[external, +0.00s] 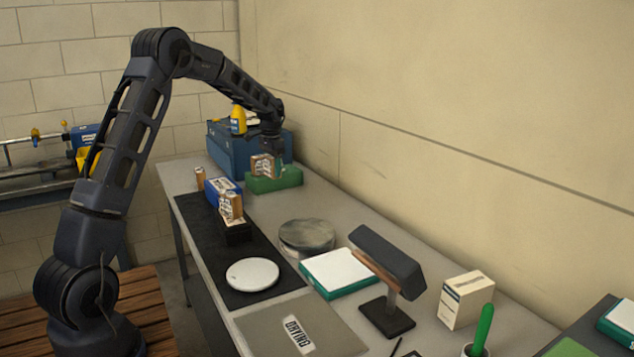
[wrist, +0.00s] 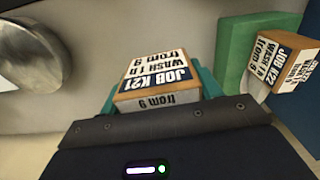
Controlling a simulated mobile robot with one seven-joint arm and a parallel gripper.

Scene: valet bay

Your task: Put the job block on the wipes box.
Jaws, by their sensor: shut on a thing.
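My gripper (external: 268,143) points down at the far end of the bench. In the wrist view its teal fingers (wrist: 160,88) are shut on a wood-coloured block (wrist: 155,88) labelled JOB K21. A green box (external: 285,180) is under or just beside the gripper in the external view. It shows right of the held block in the wrist view (wrist: 243,45). Whether the held block touches anything is unclear. No readable label tells which box is the wipes box.
A blue case (external: 225,150) stands behind the green box. A blue box (external: 218,187) and another labelled block (external: 231,207) are on the dark mat (external: 285,282). A round metal tin (external: 307,234) is nearby. A lamp (external: 388,270) and cream box (external: 466,298) stand nearer.

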